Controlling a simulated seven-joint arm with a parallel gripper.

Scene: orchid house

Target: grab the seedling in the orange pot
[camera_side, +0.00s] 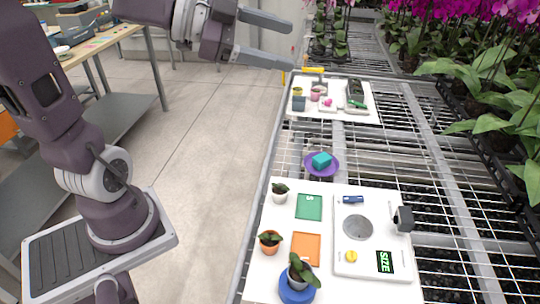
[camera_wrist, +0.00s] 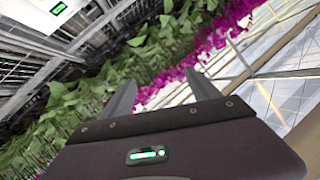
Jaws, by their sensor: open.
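The seedling in the orange pot (camera_side: 269,242) stands upright at the left edge of the white board in the side view, with a few dark green leaves over the rim. My gripper (camera_side: 293,45) is at the top of the side view, high above the bench and far from the pot. Its two fingers are spread with nothing between them. In the wrist view my gripper (camera_wrist: 161,88) is also open and empty, facing orchid rows and the roof; the orange pot is not visible there.
A white pot seedling (camera_side: 280,192) and a grey pot seedling on a blue saucer (camera_side: 297,294) flank the orange pot. Green (camera_side: 309,207) and orange (camera_side: 306,249) squares lie beside it. A white device (camera_side: 372,235), a purple dish (camera_side: 312,174) holding a teal block and a far tray (camera_side: 345,114) are nearby.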

